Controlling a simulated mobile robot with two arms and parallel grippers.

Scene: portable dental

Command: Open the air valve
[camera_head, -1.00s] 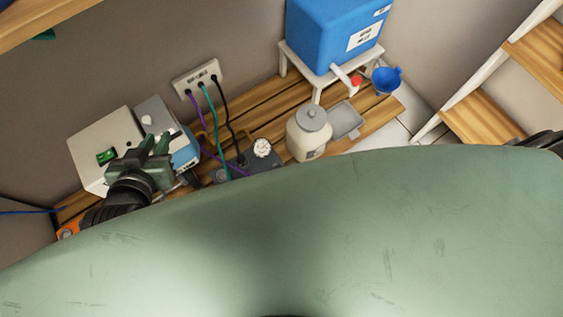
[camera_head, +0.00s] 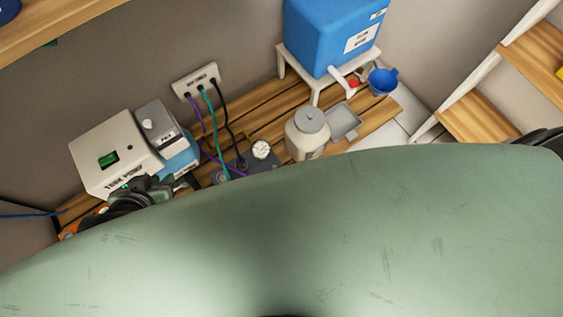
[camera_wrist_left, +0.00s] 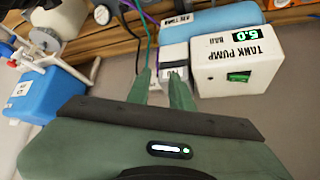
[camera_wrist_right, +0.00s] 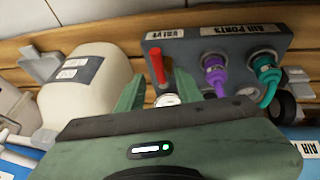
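The air valve is a red lever (camera_wrist_right: 157,65) standing on a dark grey block (camera_wrist_right: 190,45) under a valve label, beside the air ports, in the right wrist view. In the head view the block (camera_head: 255,166) is partly hidden by my green body. My right gripper (camera_wrist_right: 157,80) is open, its fingers on either side of the lever in the picture; I cannot tell whether they reach around it. A white round part shows low between them. My left gripper (camera_wrist_left: 159,75) is open and empty before the tank pump (camera_wrist_left: 238,60).
Purple and teal hoses (camera_wrist_right: 214,72) plug into the ports. A cream jar (camera_head: 306,135) and grey tray (camera_head: 344,121) stand right of the block. A blue tank (camera_head: 330,35) on a white stand is behind.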

